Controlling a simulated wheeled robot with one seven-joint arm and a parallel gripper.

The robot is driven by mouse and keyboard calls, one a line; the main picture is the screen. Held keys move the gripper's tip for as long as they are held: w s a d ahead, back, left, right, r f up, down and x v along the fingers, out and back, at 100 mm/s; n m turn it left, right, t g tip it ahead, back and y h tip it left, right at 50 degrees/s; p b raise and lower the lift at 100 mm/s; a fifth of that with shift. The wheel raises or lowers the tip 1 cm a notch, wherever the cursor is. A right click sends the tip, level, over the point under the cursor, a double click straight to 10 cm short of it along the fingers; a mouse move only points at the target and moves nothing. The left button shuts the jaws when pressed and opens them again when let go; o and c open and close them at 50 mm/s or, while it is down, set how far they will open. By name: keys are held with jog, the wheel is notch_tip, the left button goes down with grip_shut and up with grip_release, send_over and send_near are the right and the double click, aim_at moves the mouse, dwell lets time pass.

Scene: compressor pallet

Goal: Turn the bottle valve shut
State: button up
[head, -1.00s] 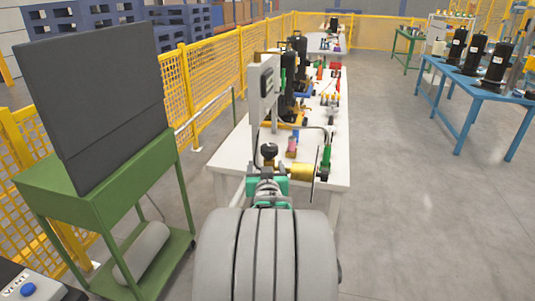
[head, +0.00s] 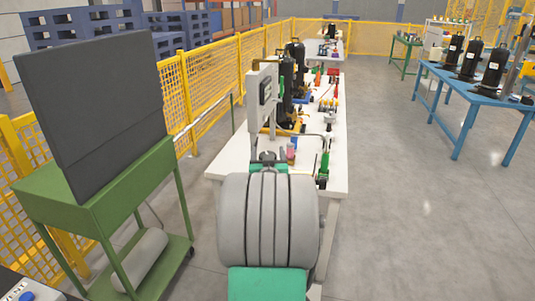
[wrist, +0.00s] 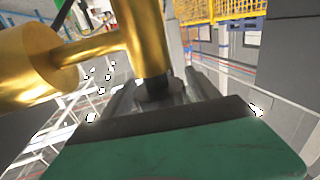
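The brass valve body (wrist: 145,40) fills the upper left of the wrist view, with a wide brass cylinder (wrist: 28,65) joined to its left side. A dark knob (wrist: 158,92) sits below the brass stem, between the two grey fingers of my gripper (wrist: 160,88). The fingers stand apart on either side of the knob; I cannot tell whether they touch it. In the head view my own grey arm hides the brass parts and most of the gripper.
A white table (head: 228,160) carries a grey gauge box (head: 262,95), black compressors (head: 287,78) and a green tool (head: 324,165). A green cart (head: 100,205) with a dark panel stands left. A blue table (head: 480,88) stands right; the floor between is clear.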

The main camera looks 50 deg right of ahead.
jog(key=c, duration=1.3)
jog(key=shift+f+b, duration=0.1)
jog(key=shift+b, duration=0.4)
jog(key=m+g+h+b, duration=0.1)
jog(key=g+b, duration=0.1)
jog(key=b, duration=0.1)
jog(key=m+g+h+b, duration=0.1)
jog(key=m+g+b, duration=0.1)
jog(key=b, duration=0.1)
jog(key=f+m+g+h+b, duration=0.1)
jog(key=g+b, duration=0.1)
jog(key=b, duration=0.1)
jog(key=shift+s+d+m, duration=0.15)
jog(key=shift+s+m, duration=0.15)
jog(key=m+g+b, duration=0.1)
jog(key=g, duration=0.1)
jog(key=m+g+b, duration=0.1)
jog(key=g, duration=0.1)
jog(key=s+r+m+g, duration=0.1)
jog(key=m+g, duration=0.1)
jog(key=shift+d+g+h+b, duration=0.1)
jog(key=shift+g+h+b, duration=0.2)
jog(key=shift+h+b, duration=0.1)
jog(key=shift+s+m+g+y+p, duration=0.2)
jog(key=shift+m+g, duration=0.25)
jog(key=shift+g, duration=0.25)
jog(key=shift+s+m+g+y+p, duration=0.15)
jog(key=shift+m+g, duration=0.3)
jog(key=shift+g, duration=0.25)
